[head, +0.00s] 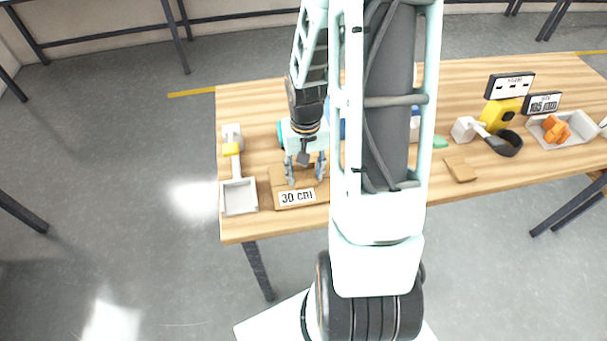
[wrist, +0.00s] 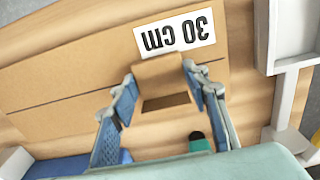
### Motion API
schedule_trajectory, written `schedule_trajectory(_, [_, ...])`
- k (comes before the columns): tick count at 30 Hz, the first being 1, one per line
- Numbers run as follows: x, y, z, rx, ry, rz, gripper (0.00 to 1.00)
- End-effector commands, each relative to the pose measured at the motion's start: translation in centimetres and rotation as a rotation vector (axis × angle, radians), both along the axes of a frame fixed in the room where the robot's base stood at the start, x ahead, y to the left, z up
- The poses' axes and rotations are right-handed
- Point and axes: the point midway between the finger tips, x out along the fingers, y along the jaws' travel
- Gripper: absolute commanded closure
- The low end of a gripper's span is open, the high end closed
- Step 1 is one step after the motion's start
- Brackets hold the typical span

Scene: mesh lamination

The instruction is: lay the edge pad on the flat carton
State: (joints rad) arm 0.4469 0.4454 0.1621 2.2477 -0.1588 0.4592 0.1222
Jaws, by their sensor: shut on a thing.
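The flat carton (head: 279,182) lies on the wooden table in the head view, with a white "30 cm" label along its near edge. It fills much of the wrist view (wrist: 60,75), where the label is upside down. My gripper (head: 305,170) is over the carton; it also shows in the wrist view (wrist: 165,88). Its fingers are shut on a small brown edge pad (wrist: 160,70), which sits close to the label. A darker brown patch shows just below the pad. I cannot tell whether the pad touches the carton. In the head view the pad is hard to make out.
A grey tray-like tool (head: 239,198) stands left of the carton. A teal item (wrist: 198,141) and a blue item (wrist: 80,166) are close by. A loose brown piece (head: 461,169), a yellow device (head: 499,115) and a tray with orange parts (head: 557,130) lie right.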

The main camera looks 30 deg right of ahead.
Motion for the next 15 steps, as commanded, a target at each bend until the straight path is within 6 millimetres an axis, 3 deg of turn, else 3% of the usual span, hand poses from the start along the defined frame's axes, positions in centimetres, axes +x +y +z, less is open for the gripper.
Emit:
schedule_trajectory(10, [0.03, 0.0, -0.38, 0.0, -0.001, 0.0, 0.74])
schedule_trajectory(11, [0.04, 0.01, -0.35, 0.0, -0.001, 0.0, 0.56])
schedule_trajectory(15, [0.04, 0.0, -0.24, 0.0, -0.001, 0.0, 0.41])
